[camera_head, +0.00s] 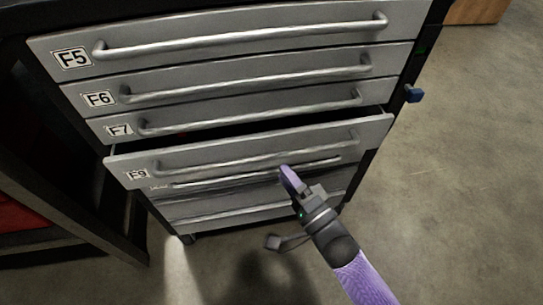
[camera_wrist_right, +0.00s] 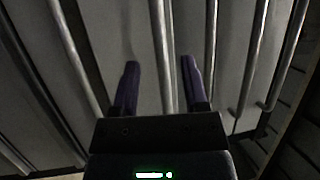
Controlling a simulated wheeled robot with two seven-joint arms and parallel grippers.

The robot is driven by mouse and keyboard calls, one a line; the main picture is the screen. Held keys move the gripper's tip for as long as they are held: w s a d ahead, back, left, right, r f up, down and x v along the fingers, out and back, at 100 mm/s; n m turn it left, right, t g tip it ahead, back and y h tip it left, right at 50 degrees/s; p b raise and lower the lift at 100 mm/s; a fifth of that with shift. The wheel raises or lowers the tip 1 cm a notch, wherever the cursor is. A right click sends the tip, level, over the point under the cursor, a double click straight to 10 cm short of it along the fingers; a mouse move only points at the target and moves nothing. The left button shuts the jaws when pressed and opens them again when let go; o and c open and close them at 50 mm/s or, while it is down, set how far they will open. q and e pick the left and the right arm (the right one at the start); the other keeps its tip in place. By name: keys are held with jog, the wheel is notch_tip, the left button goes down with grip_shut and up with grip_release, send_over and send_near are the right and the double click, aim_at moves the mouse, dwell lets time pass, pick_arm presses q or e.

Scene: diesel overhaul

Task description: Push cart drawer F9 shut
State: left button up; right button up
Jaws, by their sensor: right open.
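Cart drawer F9 (camera_head: 250,143) is a grey front with a long bar handle and an F9 label (camera_head: 137,174) at its left end. It stands out from the cart, with a dark gap above its top edge. My right gripper (camera_head: 286,172) is in front of the cart, at the lower part of the F9 front; contact cannot be told. In the right wrist view its two purple fingers (camera_wrist_right: 160,63) are apart, with a bar handle (camera_wrist_right: 162,50) seen between them. I cannot tell whether they are around it. My left gripper is not in view.
Drawers F5 (camera_head: 72,57), F6 (camera_head: 98,98) and F7 (camera_head: 119,130) above look shut. More drawer fronts lie below F9. A blue part (camera_head: 413,94) sticks out at the cart's right side. Open concrete floor (camera_head: 460,180) lies to the right. A dark frame (camera_head: 70,190) stands left.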

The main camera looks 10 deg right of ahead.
aim_at(272, 155)
jog(key=b+x, duration=0.1)
jog(key=x, duration=0.4)
jog(key=shift+w+f, duration=0.1)
jog(key=shift+f, duration=0.1)
jog(key=shift+w+a+r, duration=0.15)
jog(key=shift+w+r, duration=0.1)
jog(key=shift+w, duration=0.05)
jog(key=shift+c, duration=0.2)
jog(key=c, duration=0.7)
grip_shut()
